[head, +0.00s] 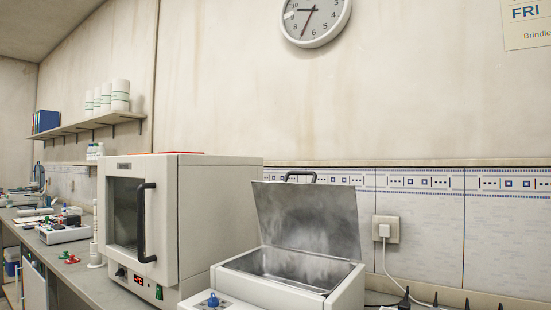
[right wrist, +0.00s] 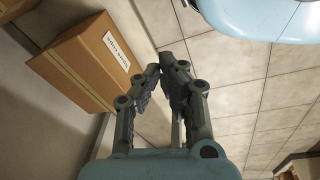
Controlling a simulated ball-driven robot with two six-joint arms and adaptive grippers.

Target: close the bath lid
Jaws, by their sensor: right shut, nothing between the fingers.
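The water bath (head: 338,297) stands on the bench at the lower middle of the head view. Its metal lid (head: 312,222) stands open, hinged at the back and tilted up, with a dark handle (head: 300,174) at its top edge. Steam rises from the open basin (head: 290,268). My right gripper (right wrist: 163,68) shows only in the right wrist view, its fingertips together with nothing between them, above the tiled floor and away from the bath. My left gripper is not in view.
A white oven (head: 215,215) with a black door handle stands just left of the bath. A plugged-in white cable (head: 385,250) and several dark pointed items (head: 405,298) are at its right. A cardboard box (right wrist: 95,60) shows in the right wrist view.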

